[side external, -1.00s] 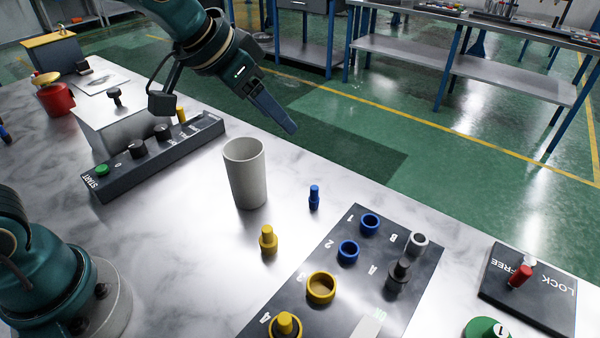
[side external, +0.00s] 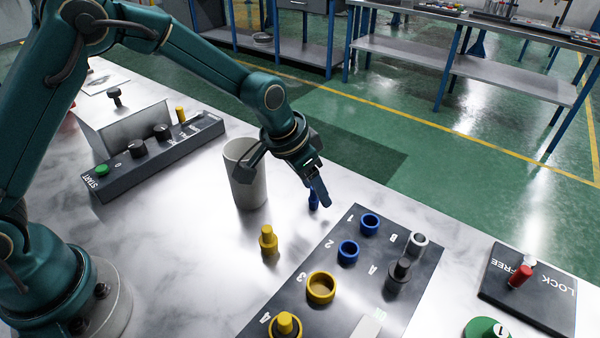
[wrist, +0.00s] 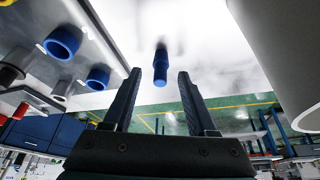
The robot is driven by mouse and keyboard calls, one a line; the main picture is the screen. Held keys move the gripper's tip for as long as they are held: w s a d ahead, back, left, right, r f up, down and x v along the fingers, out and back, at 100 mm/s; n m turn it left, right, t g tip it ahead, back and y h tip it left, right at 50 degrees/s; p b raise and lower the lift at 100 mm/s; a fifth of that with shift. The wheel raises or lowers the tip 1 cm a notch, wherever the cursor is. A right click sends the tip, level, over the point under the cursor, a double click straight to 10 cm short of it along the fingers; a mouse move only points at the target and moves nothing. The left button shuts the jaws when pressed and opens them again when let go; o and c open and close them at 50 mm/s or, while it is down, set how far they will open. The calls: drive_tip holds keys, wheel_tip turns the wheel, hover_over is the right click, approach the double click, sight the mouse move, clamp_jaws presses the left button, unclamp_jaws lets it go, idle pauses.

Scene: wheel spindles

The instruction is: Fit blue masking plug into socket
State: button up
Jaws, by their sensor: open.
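The blue masking plug (side external: 313,201) stands upright on the marble table, partly hidden behind my fingers in the side view. In the wrist view the plug (wrist: 161,66) shows between and beyond my two fingers, touching neither. My gripper (side external: 321,192) is open and empty, low beside the plug; it also shows in the wrist view (wrist: 155,95). Two blue ring sockets stand on the dark plate: one by number 1 (side external: 370,223) and one by number 2 (side external: 348,250). Both look empty.
A grey cup (side external: 246,185) stands left of my gripper. A yellow plug (side external: 268,240) stands near it. The dark plate (side external: 425,262) also bears a yellow ring (side external: 320,288), a filled yellow socket (side external: 285,326) and two posts. A LOCK/FREE panel (side external: 545,295) lies at right.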

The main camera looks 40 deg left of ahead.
drive_tip(key=shift+w+f, duration=0.1)
drive_tip(key=shift+f, duration=0.15)
clamp_jaws()
